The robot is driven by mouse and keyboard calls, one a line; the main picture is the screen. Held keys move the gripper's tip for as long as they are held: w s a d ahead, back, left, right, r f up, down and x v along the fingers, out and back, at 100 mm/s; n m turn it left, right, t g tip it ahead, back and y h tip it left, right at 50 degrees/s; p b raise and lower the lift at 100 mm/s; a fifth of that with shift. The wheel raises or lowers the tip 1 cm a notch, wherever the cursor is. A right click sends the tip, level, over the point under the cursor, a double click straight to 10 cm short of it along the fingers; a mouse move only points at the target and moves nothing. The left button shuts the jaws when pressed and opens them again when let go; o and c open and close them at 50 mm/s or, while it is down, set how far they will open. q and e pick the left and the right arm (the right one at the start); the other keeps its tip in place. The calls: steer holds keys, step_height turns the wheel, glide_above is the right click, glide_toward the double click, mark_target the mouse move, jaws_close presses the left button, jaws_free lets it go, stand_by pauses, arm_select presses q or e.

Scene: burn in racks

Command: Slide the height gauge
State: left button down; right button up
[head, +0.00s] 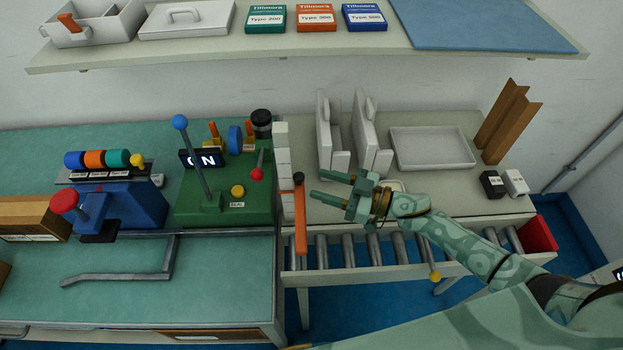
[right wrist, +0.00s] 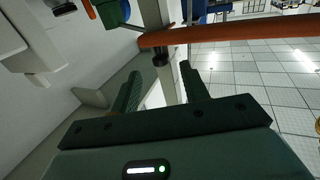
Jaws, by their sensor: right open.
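What looks like the height gauge is an orange bar (head: 301,222) with a black knob (head: 299,179) at its end, beside a pale upright post (head: 283,160) at the left end of the roller section. My right gripper (head: 320,185) is open and empty, just right of the knob, with its fingers pointing left toward it. In the right wrist view the orange bar (right wrist: 235,33) crosses ahead of the open fingers (right wrist: 160,76). The black knob (right wrist: 160,58) shows beyond and between the fingertips, apart from them. My left gripper is not in view.
Metal rollers (head: 375,249) run below my right gripper. White upright brackets (head: 330,140) and a shallow white tray (head: 431,148) stand behind it. A green lever box (head: 240,205) is left of the post. A red bin (head: 539,234) is at the right end.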

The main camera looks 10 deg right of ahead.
steer(key=v, duration=1.2)
steer(key=shift+d, duration=0.1)
